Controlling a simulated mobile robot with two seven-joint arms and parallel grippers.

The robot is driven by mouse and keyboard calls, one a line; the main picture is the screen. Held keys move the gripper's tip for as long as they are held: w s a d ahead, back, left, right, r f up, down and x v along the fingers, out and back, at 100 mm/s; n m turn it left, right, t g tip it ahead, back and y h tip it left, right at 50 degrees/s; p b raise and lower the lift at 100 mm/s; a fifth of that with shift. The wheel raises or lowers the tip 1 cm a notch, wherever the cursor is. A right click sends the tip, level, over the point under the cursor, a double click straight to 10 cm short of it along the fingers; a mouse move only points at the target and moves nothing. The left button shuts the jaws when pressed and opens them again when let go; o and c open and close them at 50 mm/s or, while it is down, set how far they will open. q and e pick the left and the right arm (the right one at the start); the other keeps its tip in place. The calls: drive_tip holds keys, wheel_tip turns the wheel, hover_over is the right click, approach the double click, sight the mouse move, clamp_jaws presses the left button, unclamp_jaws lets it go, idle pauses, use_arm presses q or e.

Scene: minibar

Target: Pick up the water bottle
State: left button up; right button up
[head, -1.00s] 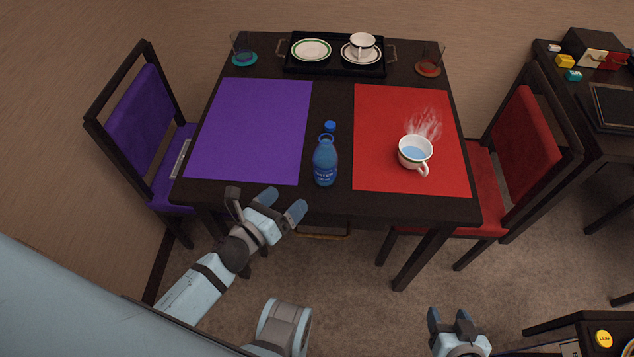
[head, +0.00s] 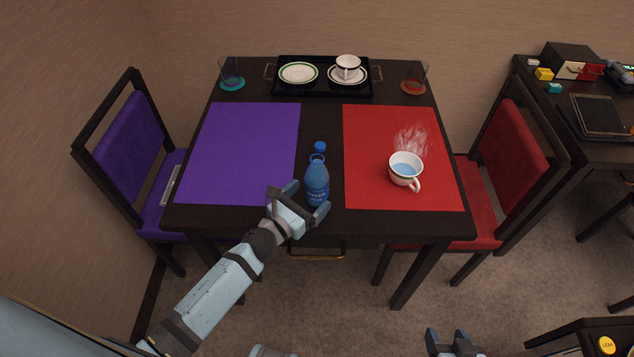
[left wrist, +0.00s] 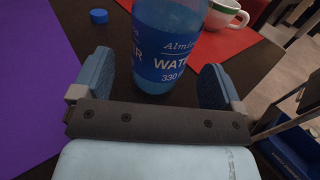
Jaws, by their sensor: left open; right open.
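The blue water bottle (head: 317,181) stands upright near the front edge of the dark table (head: 322,222), between the purple and red mats. Its mouth looks uncapped, and a blue cap (head: 320,147) lies just behind it. My left gripper (head: 306,200) is open at the bottle. In the left wrist view the bottle (left wrist: 168,40) stands between and slightly beyond the two open fingers (left wrist: 153,84), with gaps visible at both sides. The cap (left wrist: 98,16) also shows there. My right gripper (head: 455,340) is open and empty at the bottom of the head view, away from the table.
A steaming cup (head: 404,170) stands on the red mat (head: 375,140), right of the bottle. The purple mat (head: 240,150) is bare. A black tray (head: 322,89) with dishes and two glasses stand at the back. Purple (head: 128,140) and red (head: 508,145) chairs flank the table.

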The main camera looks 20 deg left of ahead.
sight(317, 188)
use_arm(q)
drive_tip(key=x, duration=0.3)
drive_tip(key=shift+w+d, duration=0.15)
drive_tip(key=shift+w, duration=0.2)
drive_tip(key=c, duration=1.1)
drive_tip(key=shift+c, duration=0.6)
drive_tip(key=shift+r, duration=0.2)
